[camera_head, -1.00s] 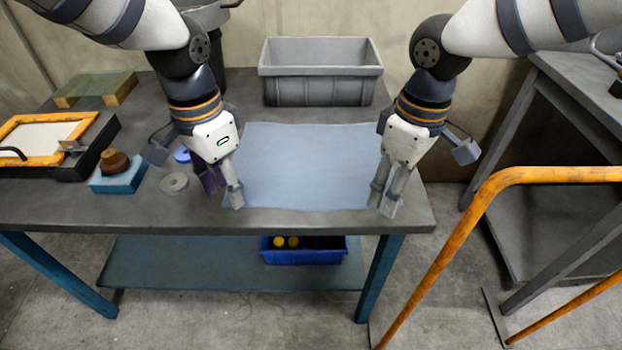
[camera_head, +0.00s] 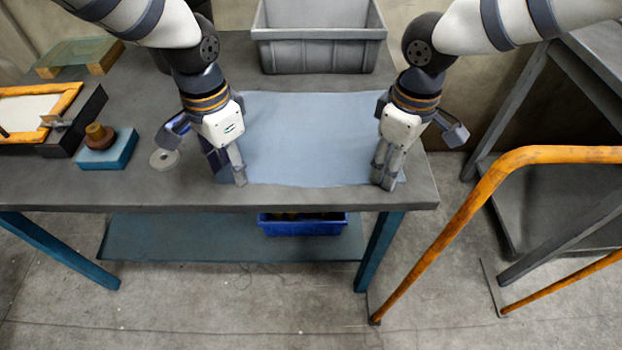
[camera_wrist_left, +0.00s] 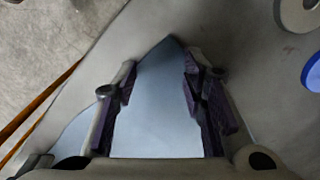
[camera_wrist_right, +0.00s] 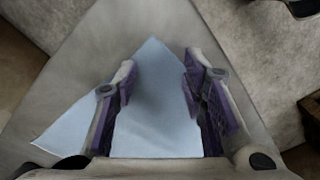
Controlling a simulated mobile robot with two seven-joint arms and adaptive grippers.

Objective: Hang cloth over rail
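The light blue cloth (camera_head: 305,135) lies flat on the grey table. My left gripper (camera_head: 232,180) is at the cloth's front left corner, and my right gripper (camera_head: 386,182) is at its front right corner. In the left wrist view a cloth corner (camera_wrist_left: 155,100) lies between the spread fingers of my left gripper (camera_wrist_left: 160,75). In the right wrist view another corner (camera_wrist_right: 155,100) lies between the spread fingers of my right gripper (camera_wrist_right: 158,80). Both grippers are open. The orange rail (camera_head: 480,185) stands on the floor to the right of the table.
A grey bin (camera_head: 320,50) stands behind the cloth. A blue block with a brown knob (camera_head: 100,135), a grey ring (camera_head: 164,160) and an orange-framed screen (camera_head: 50,110) are on the left. A blue crate (camera_head: 300,226) sits on the lower shelf. Another grey table stands behind the rail.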

